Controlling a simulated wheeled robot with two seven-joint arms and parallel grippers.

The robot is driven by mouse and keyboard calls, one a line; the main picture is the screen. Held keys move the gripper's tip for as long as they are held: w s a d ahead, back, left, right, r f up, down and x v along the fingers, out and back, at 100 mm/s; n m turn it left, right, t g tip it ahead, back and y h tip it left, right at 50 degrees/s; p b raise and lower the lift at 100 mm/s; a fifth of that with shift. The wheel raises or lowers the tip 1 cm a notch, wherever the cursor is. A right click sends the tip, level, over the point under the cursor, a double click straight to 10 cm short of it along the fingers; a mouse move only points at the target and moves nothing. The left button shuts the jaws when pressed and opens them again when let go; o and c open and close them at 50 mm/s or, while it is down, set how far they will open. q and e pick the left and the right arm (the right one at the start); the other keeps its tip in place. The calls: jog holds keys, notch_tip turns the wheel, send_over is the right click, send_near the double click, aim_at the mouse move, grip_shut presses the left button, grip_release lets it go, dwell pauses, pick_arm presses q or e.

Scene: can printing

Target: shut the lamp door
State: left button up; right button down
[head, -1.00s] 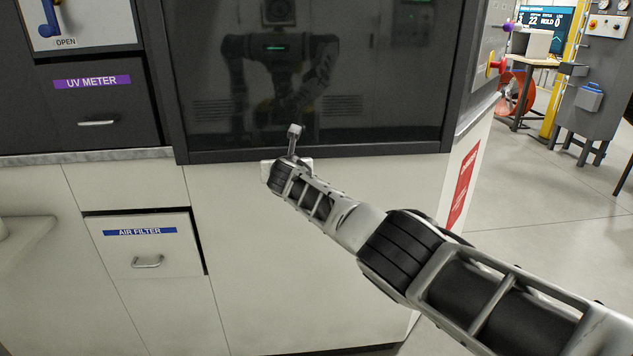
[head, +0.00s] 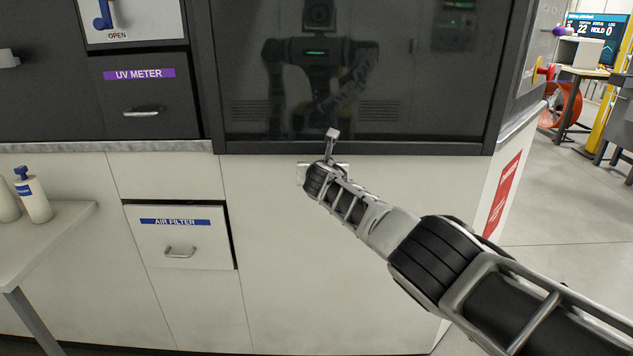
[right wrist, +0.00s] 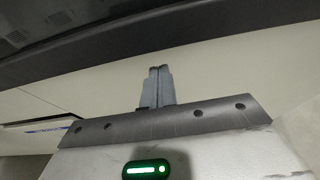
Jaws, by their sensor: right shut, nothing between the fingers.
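A large dark glass panel in a black frame (head: 350,147) fills the upper middle of the machine in the head view. It looks flush with the front, but no label naming it a lamp door can be read. My right gripper (head: 333,134) is in front of the frame's lower edge, fingers pointing up; contact cannot be told. In the right wrist view, my right gripper (right wrist: 157,76) has its fingers together and empty, with the dark frame above and the pale lower cabinet behind. My left gripper is not in view.
A UV METER drawer (head: 146,95) and an AIR FILTER drawer (head: 180,245), with dark gaps at their edges, are left of the panel. A white side table (head: 50,245) with bottles stands at far left. Open floor (head: 570,220) lies to the right.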

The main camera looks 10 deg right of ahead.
jog(key=s+f+p+v, duration=0.1)
jog(key=f+p+v, duration=0.1)
jog(key=p+v, duration=0.6)
jog(key=s+a+f+m+g+y, duration=0.1)
jog(key=s+f+m+g, duration=0.1)
jog(key=s+f+m, duration=0.4)
jog(key=s+f+m+g+b, duration=0.1)
jog(key=s+f+m+g, duration=0.2)
jog(key=s, duration=0.6)
jog(key=s+a+f+m+y, duration=0.1)
jog(key=s+f+m, duration=0.3)
jog(key=s+m, duration=0.25)
jog(key=s+d+m+g+y, duration=0.1)
jog(key=s+d+m+g, duration=0.2)
jog(key=s+m, duration=0.75)
jog(key=s+d+m+g, duration=0.2)
jog(key=s+d+m, duration=0.3)
jog(key=s, duration=1)
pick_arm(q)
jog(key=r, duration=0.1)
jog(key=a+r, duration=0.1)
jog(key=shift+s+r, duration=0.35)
pick_arm(e)
jog(key=w+a+f+t+y, duration=0.2)
jog(key=w+a+f+t, duration=0.4)
jog(key=f, duration=0.3)
jog(key=shift+f+y, duration=0.3)
jog(key=shift+f, duration=0.05)
